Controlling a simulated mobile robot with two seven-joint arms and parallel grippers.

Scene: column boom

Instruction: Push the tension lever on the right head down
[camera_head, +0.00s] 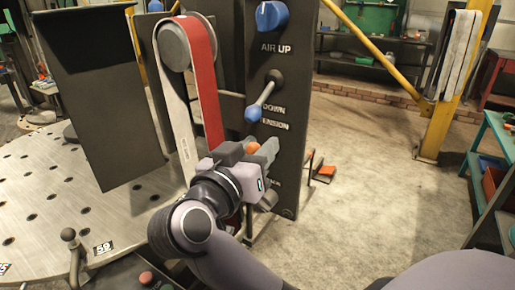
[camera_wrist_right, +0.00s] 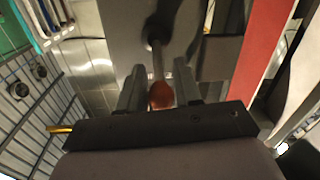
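The dark control panel (camera_head: 290,60) faces right in the head view. The tension lever's orange-red knob (camera_head: 251,148) shows just under the partly covered TENSION label. In the right wrist view the knob (camera_wrist_right: 161,95) sits between the two fingers of my right gripper (camera_wrist_right: 159,90), with a small gap seeming to show on each side. The lever's shaft runs up from the knob to a dark pivot. In the head view my right gripper (camera_head: 264,152) is at the panel and hides the shaft and lower labels. I cannot tell whether a finger touches the knob. My left gripper is out of view.
Above the knob, a lever with a blue handle (camera_head: 253,113) slants down-left near my right gripper. A blue knob (camera_head: 271,15) is higher up. A red belt (camera_head: 207,85) runs left of the panel. A round perforated table (camera_head: 40,185) stands left. The floor at right is open.

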